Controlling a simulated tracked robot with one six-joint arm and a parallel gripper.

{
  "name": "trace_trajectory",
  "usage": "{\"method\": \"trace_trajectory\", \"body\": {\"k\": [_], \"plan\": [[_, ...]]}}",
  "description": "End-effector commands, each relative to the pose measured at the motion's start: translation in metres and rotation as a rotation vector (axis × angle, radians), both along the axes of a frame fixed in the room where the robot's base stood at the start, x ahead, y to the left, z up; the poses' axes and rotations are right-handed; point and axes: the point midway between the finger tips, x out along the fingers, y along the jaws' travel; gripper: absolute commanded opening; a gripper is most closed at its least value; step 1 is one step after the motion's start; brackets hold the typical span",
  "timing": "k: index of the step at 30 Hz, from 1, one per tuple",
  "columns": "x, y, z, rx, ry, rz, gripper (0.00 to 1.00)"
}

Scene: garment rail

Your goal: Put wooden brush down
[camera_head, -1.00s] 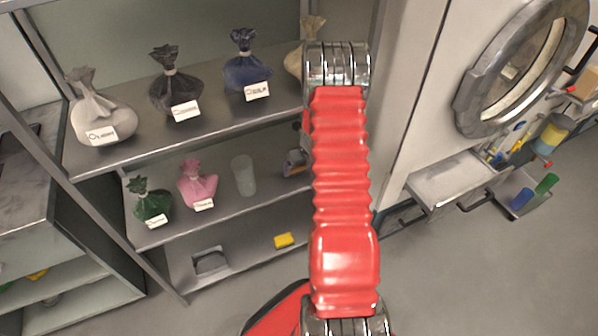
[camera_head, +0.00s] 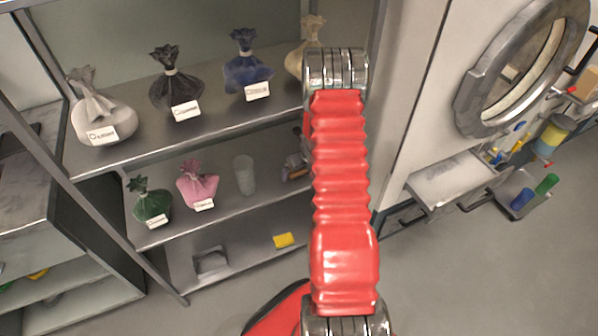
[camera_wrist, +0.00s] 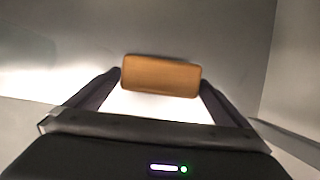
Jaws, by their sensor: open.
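The wooden brush (camera_wrist: 161,77) shows in the wrist view as a brown block with rounded corners, against a grey metal surface. My gripper (camera_wrist: 161,80) is open, with one dark fingertip close to each end of the brush. Whether the fingertips touch it I cannot tell. In the head view my red arm hides most of the gripper. A small brown and dark patch shows left of the arm at the right end of the middle shelf (camera_head: 262,190), too small to make out clearly.
A clear cup (camera_head: 244,175), a pink bag (camera_head: 198,186) and a green bag (camera_head: 152,203) stand left on that shelf. Several tied bags stand on the shelf above. A yellow block (camera_head: 284,240) lies below.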

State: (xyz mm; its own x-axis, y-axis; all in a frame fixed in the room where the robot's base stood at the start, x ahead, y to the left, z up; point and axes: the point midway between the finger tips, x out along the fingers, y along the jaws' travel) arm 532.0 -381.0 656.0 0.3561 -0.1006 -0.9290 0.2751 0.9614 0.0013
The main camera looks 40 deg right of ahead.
Motion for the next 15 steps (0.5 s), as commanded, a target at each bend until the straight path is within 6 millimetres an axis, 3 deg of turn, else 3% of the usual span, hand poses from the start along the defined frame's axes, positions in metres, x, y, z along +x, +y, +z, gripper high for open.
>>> {"method": "trace_trajectory", "body": {"k": [8,15], "plan": [[-0.001,0.0,0.004,-0.001,-0.001,0.002,1.0],[-0.008,0.002,0.025,-0.001,-0.001,0.001,1.0]]}}
